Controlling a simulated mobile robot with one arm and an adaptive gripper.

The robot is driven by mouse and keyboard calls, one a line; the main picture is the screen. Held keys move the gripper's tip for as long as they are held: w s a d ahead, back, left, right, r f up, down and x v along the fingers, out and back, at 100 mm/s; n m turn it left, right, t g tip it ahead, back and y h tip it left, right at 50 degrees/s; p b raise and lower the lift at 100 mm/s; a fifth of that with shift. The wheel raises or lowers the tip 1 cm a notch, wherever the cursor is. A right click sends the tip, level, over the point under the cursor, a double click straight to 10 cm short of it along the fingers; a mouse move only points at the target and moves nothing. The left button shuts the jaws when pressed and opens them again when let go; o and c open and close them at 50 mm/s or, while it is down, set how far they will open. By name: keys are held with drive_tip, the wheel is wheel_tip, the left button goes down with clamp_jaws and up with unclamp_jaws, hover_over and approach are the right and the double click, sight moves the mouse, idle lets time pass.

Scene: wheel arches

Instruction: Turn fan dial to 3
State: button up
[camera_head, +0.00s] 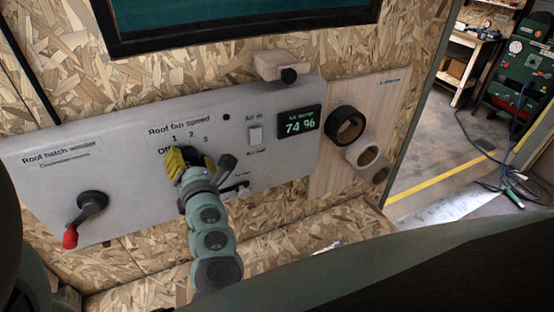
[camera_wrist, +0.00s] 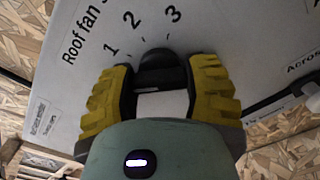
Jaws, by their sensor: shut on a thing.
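The grey control panel (camera_head: 120,165) carries the roof fan dial, with the printed label "Roof fan speed" and the positions Off, 1, 2 and 3 around it. My gripper (camera_head: 188,160) reaches to the panel at this dial and hides most of it in the head view. In the wrist view the black dial (camera_wrist: 160,68) sits between the two yellow-padded fingers of my gripper (camera_wrist: 162,90), which are shut on it. The numbers 1, 2 and 3 show in an arc above the dial. I cannot tell which number the dial points to.
A crank with a red knob (camera_head: 70,238) is at the panel's left. A dark lever (camera_head: 224,168) stands close to the right of my gripper.

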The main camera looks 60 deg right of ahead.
drive_tip(key=shift+f+m+b, duration=0.2)
drive_tip(key=shift+m+b, duration=0.5)
drive_tip(key=shift+b, duration=0.4)
drive_tip(key=shift+r+m+b, duration=0.1)
drive_tip(key=shift+m+b, duration=0.35)
drive_tip(key=shift+m, duration=0.45)
drive_tip(key=m, duration=0.3)
drive_tip(key=shift+r+m, duration=0.15)
drive_tip(key=shift+m, duration=0.15)
drive_tip(key=m+p, duration=0.1)
drive_tip(key=m, duration=0.2)
drive_tip(key=shift+m, duration=0.3)
drive_tip(key=m+p, duration=0.2)
drive_tip(key=m, duration=0.4)
drive_tip(key=shift+r, duration=0.1)
drive_tip(key=m+p, duration=0.2)
drive_tip(key=m, duration=0.3)
drive_tip(key=shift+m, duration=0.4)
